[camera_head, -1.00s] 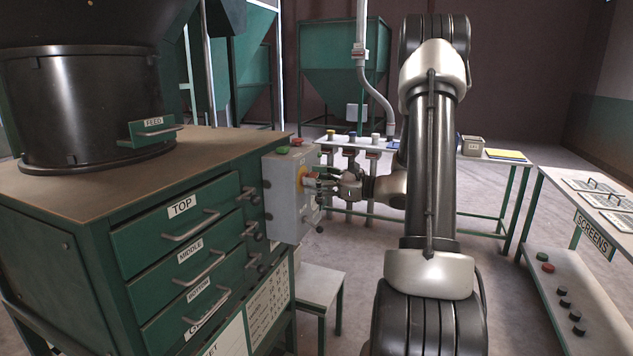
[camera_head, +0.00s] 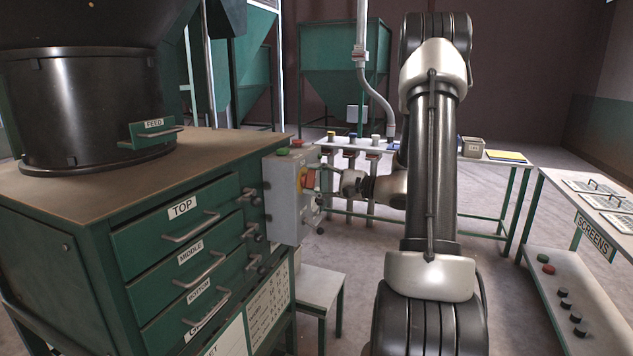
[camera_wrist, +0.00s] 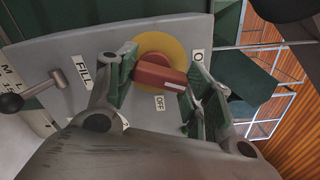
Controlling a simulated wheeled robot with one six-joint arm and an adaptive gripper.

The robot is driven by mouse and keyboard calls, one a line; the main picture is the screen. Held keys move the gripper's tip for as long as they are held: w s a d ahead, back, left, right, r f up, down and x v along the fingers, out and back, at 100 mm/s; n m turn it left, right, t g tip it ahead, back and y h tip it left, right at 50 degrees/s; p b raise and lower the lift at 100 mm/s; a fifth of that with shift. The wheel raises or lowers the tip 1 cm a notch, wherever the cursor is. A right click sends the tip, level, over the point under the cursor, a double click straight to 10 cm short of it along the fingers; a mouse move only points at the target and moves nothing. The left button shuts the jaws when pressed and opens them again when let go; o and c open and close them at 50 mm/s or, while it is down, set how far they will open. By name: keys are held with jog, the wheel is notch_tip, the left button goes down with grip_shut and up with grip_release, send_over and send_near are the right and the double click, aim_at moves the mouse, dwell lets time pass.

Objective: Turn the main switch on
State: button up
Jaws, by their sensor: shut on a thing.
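The main switch is a red handle (camera_wrist: 160,72) on a yellow round plate (camera_wrist: 160,43) on a grey control box (camera_head: 284,200). In the wrist view the handle lies slantwise, its white-marked end toward the lower right. An OFF label (camera_wrist: 160,103) is just below it, and a partly hidden label starting with O (camera_wrist: 197,62) is to its right. My gripper (camera_wrist: 163,82) has one green-padded finger on each side of the handle and is shut on it. In the head view my gripper (camera_head: 325,181) reaches the box face from the right; its fingertips are small there.
A lever with a dark ball knob (camera_wrist: 12,103) and a FILL label (camera_wrist: 82,72) are left of the switch. The green drawer cabinet (camera_head: 78,245) stands left of the box, a small bench (camera_head: 318,285) below. A SCREENS table (camera_head: 560,190) is at right, with floor between.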

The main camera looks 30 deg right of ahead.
jog(key=shift+s+a+n, duration=0.1)
jog(key=shift+a+n, duration=0.05)
jog(key=shift+n, duration=2.05)
jog(key=o, duration=1)
jog(key=v, duration=1.2)
